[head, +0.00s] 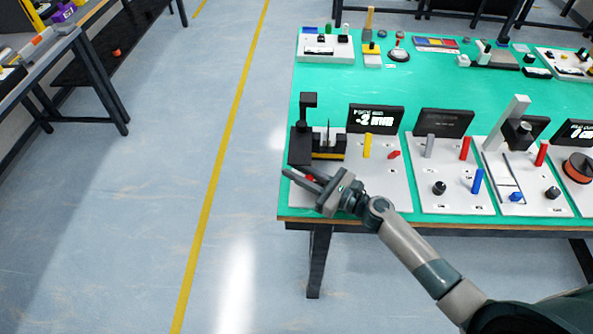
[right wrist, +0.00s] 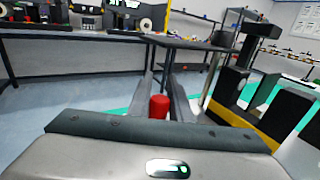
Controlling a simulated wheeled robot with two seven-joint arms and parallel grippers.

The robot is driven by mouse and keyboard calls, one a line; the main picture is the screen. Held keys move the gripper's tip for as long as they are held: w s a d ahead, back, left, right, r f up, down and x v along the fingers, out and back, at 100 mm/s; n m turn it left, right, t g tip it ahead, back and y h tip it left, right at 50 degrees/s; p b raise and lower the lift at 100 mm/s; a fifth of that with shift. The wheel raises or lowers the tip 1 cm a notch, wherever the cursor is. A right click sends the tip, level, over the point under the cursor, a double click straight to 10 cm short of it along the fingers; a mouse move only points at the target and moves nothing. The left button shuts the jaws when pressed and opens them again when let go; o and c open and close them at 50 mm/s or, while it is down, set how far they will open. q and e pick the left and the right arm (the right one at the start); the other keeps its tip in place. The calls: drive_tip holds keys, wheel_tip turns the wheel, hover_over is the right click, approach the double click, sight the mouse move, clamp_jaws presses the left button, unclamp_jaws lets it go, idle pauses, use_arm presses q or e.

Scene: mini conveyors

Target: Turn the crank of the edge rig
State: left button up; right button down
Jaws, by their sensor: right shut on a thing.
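The edge rig is the leftmost panel on the green table. It has a light base plate (head: 385,190), a black post and block (head: 301,143) with a yellow stripe, and a dark display (head: 376,118). The crank's red handle (head: 309,178) shows at the rig's front left corner, mostly hidden by my fingers. My right gripper (head: 298,175) reaches in from the right, low over that corner. In the right wrist view the red handle (right wrist: 158,106) stands between the two fingers, and the gripper is shut on it. The crank arm is hidden. My left gripper is out of view.
The rig carries a yellow peg (head: 367,146) and a small red knob (head: 394,154) right of the gripper. Other panels with pegs and knobs, such as one with a grey lever (head: 429,146), stand further right. The floor left of the table is clear.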

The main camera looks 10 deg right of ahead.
drive_tip(key=c, duration=1.6)
unclamp_jaws()
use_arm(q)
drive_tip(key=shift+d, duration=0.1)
